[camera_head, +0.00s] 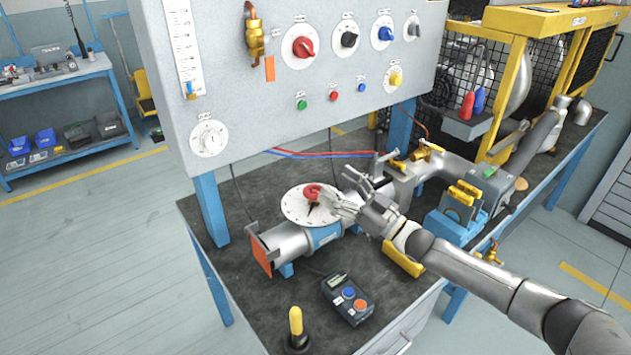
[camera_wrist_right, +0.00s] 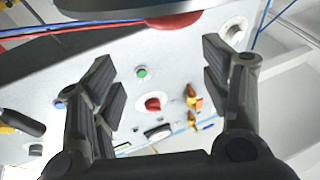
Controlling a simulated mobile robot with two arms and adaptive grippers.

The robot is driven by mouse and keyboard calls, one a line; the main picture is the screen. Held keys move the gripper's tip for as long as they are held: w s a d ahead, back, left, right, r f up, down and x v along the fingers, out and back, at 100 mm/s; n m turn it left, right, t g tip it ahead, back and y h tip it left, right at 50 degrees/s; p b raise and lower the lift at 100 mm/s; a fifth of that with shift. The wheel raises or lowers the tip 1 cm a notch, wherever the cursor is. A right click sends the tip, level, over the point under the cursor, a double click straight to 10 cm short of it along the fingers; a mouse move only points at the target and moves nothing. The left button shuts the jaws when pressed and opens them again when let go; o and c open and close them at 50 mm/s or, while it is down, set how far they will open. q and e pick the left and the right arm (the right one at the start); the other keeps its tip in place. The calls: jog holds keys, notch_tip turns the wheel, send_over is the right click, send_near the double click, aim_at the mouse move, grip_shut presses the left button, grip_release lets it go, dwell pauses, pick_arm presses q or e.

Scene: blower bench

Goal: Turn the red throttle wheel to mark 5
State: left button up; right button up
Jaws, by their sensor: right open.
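The red throttle wheel (camera_head: 311,190) sits on a round white dial (camera_head: 296,213) with dark marks, on top of a grey pipe (camera_head: 280,243) on the bench. I cannot read the mark numbers. My right gripper (camera_head: 346,193) is open and empty, just right of the wheel, its fingers pointing towards it. In the right wrist view a red round edge, probably the wheel (camera_wrist_right: 172,21), shows at the top, beyond the open fingers (camera_wrist_right: 158,65). I see no contact. My left gripper is not in view.
A grey panel (camera_head: 240,95) with a red knob (camera_head: 303,47), other knobs and buttons stands behind the dial. A blue vise (camera_head: 455,222) is at right.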

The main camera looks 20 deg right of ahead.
aim_at(314, 189)
jog(key=s+f+m+g+h+p, duration=0.1)
jog(key=s+f+m+h+p, duration=0.2)
jog(key=s+h, duration=0.25)
jog(key=shift+s+a+p+x, duration=0.1)
jog(key=shift+a+x, duration=0.05)
jog(key=shift+x, duration=1.55)
jog(key=shift+s+a+p+x, duration=0.1)
jog(key=shift+a+x, duration=0.05)
jog(key=shift+x, duration=1.55)
jog(key=shift+a+p+x, duration=0.1)
jog(key=shift+a+x, duration=0.05)
jog(key=shift+x, duration=1.55)
jog(key=shift+r, duration=0.1)
jog(key=shift+c, duration=0.5)
jog(key=c, duration=1)
jog(key=shift+o, duration=0.2)
jog(key=n+y+b, duration=0.1)
jog(key=b, duration=0.3)
jog(key=y+b, duration=0.1)
jog(key=b, duration=0.4)
jog(key=shift+r+n+g, duration=0.25)
jog(key=shift+n+g, duration=0.15)
